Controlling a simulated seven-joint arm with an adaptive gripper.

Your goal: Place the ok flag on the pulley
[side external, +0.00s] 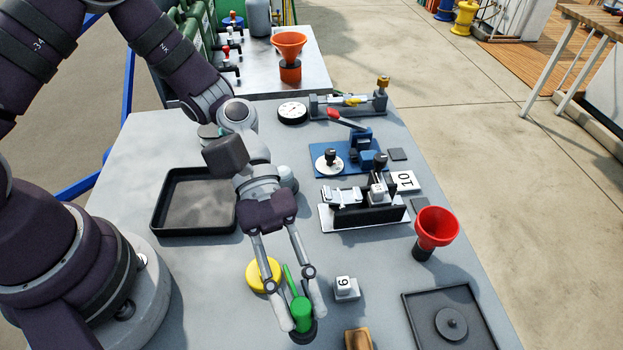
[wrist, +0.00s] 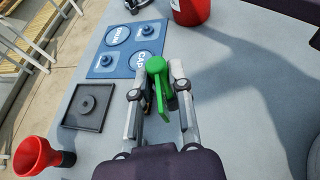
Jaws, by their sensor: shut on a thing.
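My gripper (side external: 303,316) is low over the front of the grey table, shut on a green piece (side external: 301,312), which I take to be the ok flag. In the wrist view the green piece (wrist: 157,66) has a rounded head and a narrow stem, between the fingers of my gripper (wrist: 163,76). A dark round base shows just below it; I cannot tell whether it is joined to it. A dark disc with a raised hub (side external: 451,323), perhaps the pulley, lies in a square black tray (side external: 412,314) at right. The wrist view shows the disc (wrist: 87,104) too. No lettering is readable on the green piece.
A yellow disc (side external: 263,275) lies close behind my gripper. A red funnel (side external: 437,229) stands behind the tray. A blue board (wrist: 106,69) shows in the wrist view.

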